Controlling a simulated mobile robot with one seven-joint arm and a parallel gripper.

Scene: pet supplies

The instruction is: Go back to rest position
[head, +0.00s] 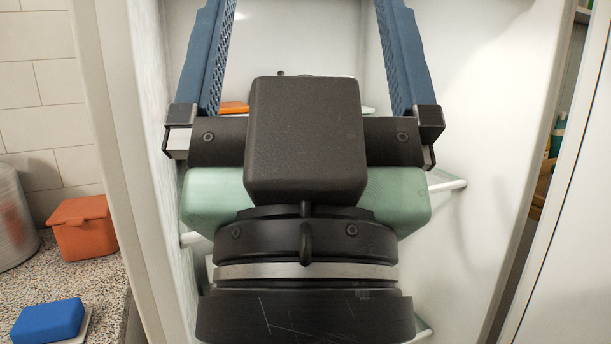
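My gripper (304,18) fills the middle of the head view. Its two blue fingers are spread wide apart and reach up to the top edge, where their tips are cut off. Nothing shows held between them. It is inside or just in front of a narrow white cabinet (465,70) with white shelves. A pale green rounded object (400,203) lies below and behind my gripper's black body, which hides its middle. I cannot tell whether they touch.
An orange item (234,108) is partly hidden behind my gripper. On a speckled counter (95,285) at left stand an orange container (84,227), a blue block (47,321) and a grey ribbed canister (14,220). Cabinet walls stand close on both sides.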

